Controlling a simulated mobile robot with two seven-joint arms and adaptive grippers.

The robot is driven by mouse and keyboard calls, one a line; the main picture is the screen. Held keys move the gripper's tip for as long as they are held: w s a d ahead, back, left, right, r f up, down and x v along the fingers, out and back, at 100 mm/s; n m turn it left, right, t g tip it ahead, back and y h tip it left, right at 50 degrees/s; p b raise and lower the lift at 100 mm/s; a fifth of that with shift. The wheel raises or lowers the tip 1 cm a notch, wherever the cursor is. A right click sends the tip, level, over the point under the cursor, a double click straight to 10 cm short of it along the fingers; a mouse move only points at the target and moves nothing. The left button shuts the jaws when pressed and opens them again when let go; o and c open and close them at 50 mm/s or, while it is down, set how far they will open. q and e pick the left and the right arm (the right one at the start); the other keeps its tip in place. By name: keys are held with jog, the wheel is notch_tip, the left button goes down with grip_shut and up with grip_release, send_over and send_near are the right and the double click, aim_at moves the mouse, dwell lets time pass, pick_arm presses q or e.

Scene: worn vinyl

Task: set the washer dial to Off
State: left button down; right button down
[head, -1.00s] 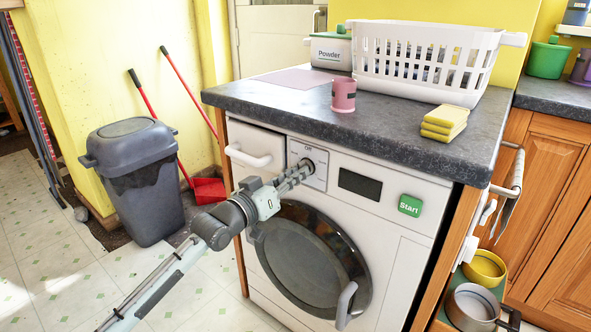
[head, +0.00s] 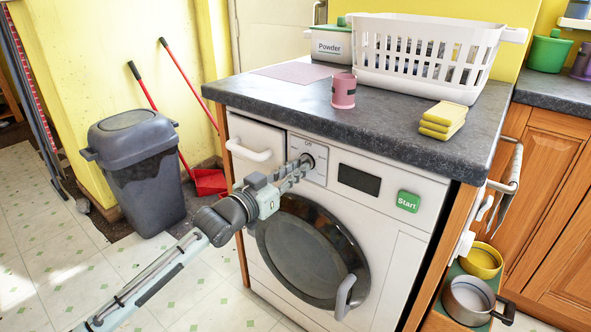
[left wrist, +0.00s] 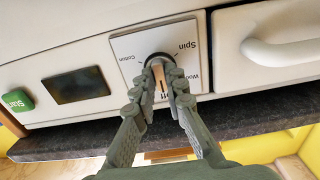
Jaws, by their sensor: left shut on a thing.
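The washer (head: 390,230) is white, with its round door shut. Its dial (left wrist: 158,62) is a dark round knob on a pale square panel (head: 312,176) beside the drawer. In the left wrist view, which is upside down, the labels Spin, Cotton and part of Wool show around it; the Off label is partly hidden behind my fingers. My left gripper (head: 301,166) reaches the panel from the lower left. In the left wrist view its fingers (left wrist: 164,84) are shut on the dial's grip. I cannot tell exactly where the dial points. My right gripper is not in view.
The dark countertop (head: 385,118) overhangs the panel and holds a white basket (head: 430,68), a pink mug (head: 343,92) and yellow sponges (head: 442,120). A green Start button (head: 408,201) and dark display (head: 359,180) are right of the dial. A grey bin (head: 146,190) stands left.

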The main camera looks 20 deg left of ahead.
pick_arm(q)
jog(key=c, duration=1.6)
grip_release()
jog(key=shift+o, duration=0.2)
jog(key=shift+s, duration=0.1)
jog(key=v, duration=1.2)
